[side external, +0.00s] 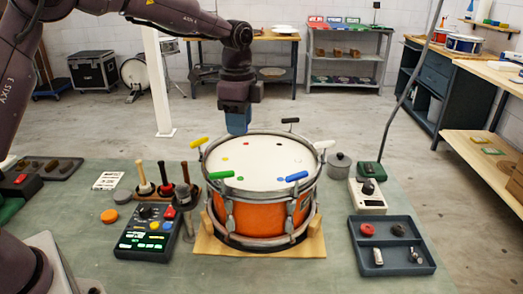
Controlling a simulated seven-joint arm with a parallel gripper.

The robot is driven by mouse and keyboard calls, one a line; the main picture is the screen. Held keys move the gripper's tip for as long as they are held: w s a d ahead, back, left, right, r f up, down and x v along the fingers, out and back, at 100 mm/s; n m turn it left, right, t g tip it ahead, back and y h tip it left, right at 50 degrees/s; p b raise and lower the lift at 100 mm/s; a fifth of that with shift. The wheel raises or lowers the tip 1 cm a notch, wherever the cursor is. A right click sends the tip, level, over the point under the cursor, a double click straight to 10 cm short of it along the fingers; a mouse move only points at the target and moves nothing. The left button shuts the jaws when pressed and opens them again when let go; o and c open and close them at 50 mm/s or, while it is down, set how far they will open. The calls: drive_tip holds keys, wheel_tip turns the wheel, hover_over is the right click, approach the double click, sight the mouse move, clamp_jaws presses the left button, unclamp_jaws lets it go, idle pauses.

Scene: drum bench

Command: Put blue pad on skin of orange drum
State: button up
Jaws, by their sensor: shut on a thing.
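The orange drum (258,214) stands upright on a wooden base, its pale skin (262,160) facing up. Small coloured spots lie on the skin, and several coloured handles sit around the rim. My gripper (237,124) points down and is shut at the far side of the drum in the picture. A blue piece, which looks like the blue pad (237,119), shows at its end; where fingers stop and pad begins is unclear. Its lower end overlaps the far rim in the picture. The height above the skin is hard to judge.
Left of the drum are a button box (147,231), a rack of upright tools (167,188) and an orange disc (109,216). To the right are a lidded pot (339,167), a light box with a knob (368,196) and a dark tray (391,246) of small parts.

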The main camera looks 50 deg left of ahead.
hover_over(262, 160)
drive_tip(key=f, duration=0.6)
drive_tip(key=shift+s+f, duration=0.1)
drive_tip(key=shift+s, duration=0.1)
drive_tip(key=shift+w+f, duration=0.15)
drive_tip(key=shift+f, duration=1.55)
drive_tip(key=shift+f, duration=0.2)
drive_tip(key=o, duration=0.9)
drive_tip(key=shift+r, duration=0.15)
